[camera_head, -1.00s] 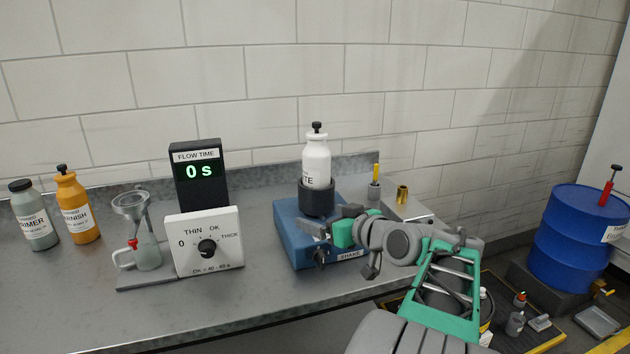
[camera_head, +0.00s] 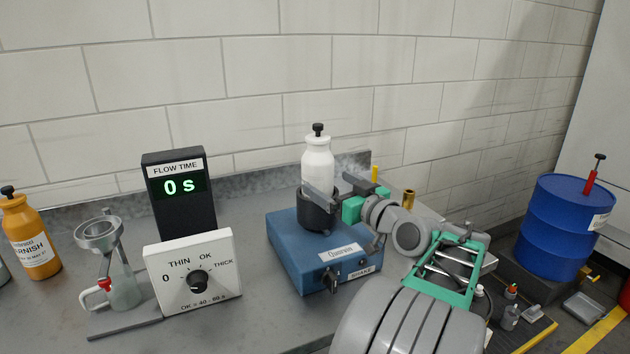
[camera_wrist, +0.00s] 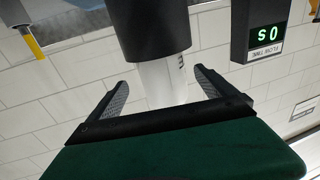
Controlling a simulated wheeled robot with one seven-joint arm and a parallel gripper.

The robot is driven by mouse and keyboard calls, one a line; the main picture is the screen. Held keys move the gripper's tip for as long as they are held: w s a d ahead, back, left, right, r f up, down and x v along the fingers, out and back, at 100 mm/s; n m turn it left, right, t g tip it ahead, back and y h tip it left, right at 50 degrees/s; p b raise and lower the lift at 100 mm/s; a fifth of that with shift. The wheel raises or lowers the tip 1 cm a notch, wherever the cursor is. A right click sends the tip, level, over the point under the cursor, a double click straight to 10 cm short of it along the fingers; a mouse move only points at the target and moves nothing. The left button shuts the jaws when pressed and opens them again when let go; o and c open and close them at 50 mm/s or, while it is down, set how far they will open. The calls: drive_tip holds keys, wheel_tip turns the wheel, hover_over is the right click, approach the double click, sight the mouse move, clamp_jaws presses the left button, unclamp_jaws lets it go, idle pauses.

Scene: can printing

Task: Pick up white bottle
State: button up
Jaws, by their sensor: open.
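The white bottle (camera_head: 317,160) with a black cap stands upright in a dark round cup (camera_head: 317,214) on top of the blue shaker (camera_head: 303,258). My gripper (camera_head: 322,192) is at the lower part of the bottle, just above the cup rim. In the wrist view, which is upside down, the bottle (camera_wrist: 162,82) lies between the two spread fingers of my gripper (camera_wrist: 166,80), with gaps visible on both sides. The gripper is open. The bottle's base is hidden in the cup (camera_wrist: 148,32).
Left of the shaker are a dial box (camera_head: 195,270), a flow time display (camera_head: 180,195) reading 0 s, a funnel stand (camera_head: 100,235) and an orange varnish bottle (camera_head: 30,240). A blue drum (camera_head: 568,228) stands on the right. The tiled wall is close behind.

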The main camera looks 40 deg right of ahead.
drive_tip(key=w+p, duration=0.1)
drive_tip(key=w, duration=0.4)
drive_tip(key=shift+w+f, duration=0.15)
drive_tip(key=shift+w, duration=0.1)
drive_tip(key=shift+c, duration=0.4)
drive_tip(key=c, duration=2)
